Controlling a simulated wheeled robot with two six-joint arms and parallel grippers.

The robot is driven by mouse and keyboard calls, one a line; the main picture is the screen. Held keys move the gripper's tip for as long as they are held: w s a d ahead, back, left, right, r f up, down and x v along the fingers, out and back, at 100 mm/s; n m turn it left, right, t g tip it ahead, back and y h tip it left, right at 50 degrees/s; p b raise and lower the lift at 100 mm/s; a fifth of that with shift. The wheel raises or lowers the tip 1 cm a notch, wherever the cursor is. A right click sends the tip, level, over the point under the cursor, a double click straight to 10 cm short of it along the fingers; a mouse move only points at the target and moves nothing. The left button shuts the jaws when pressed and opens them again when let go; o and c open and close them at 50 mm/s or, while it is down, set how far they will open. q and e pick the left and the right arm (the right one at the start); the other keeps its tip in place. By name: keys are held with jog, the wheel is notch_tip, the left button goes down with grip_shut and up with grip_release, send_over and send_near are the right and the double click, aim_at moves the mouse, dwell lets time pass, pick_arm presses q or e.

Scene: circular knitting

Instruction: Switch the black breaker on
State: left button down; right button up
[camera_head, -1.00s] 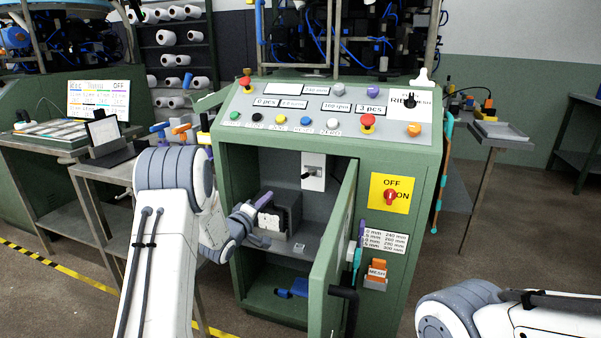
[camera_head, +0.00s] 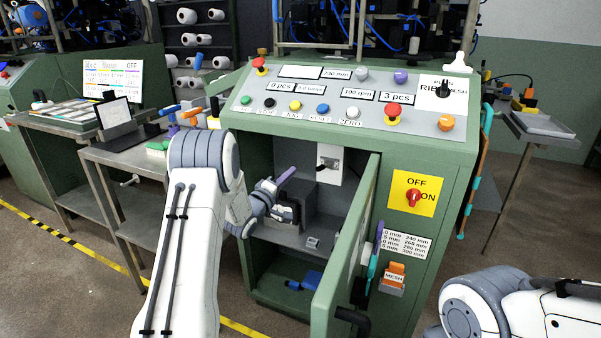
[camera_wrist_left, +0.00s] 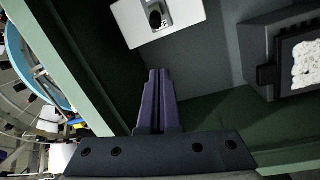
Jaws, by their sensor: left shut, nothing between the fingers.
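The black breaker (camera_head: 321,166) is a small dark lever on a white plate (camera_head: 331,153) on the back wall inside the open green cabinet. In the left wrist view, its black knob (camera_wrist_left: 155,18) shows at the top, on the white plate (camera_wrist_left: 140,35). My left gripper (camera_head: 290,172) reaches into the cabinet, left of and slightly below the breaker. Its purple fingers (camera_wrist_left: 159,72) are pressed together and empty, pointing toward the plate without visibly touching it. My right gripper is out of view; only part of that arm shows at lower right.
The cabinet door (camera_head: 347,245) stands open to the right of my left gripper. A dark box (camera_head: 294,207) sits inside, close to the gripper. A blue-handled item (camera_head: 305,281) lies on the lower shelf. A red OFF/ON knob (camera_head: 413,198) is on the cabinet front.

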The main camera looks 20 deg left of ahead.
aim_at(324, 167)
pick_arm(q)
jog(key=w+d, duration=0.1)
jog(key=w, duration=0.1)
jog(key=w+d+b, duration=0.1)
jog(key=w, duration=0.2)
jog(key=w+d, duration=0.2)
jog(key=shift+w+b, duration=0.25)
jog(key=shift+b, duration=0.15)
jog(key=shift+s+d+f, duration=0.15)
jog(key=shift+s+d, duration=0.1)
jog(key=shift+d, duration=0.15)
jog(key=shift+d, duration=0.1)
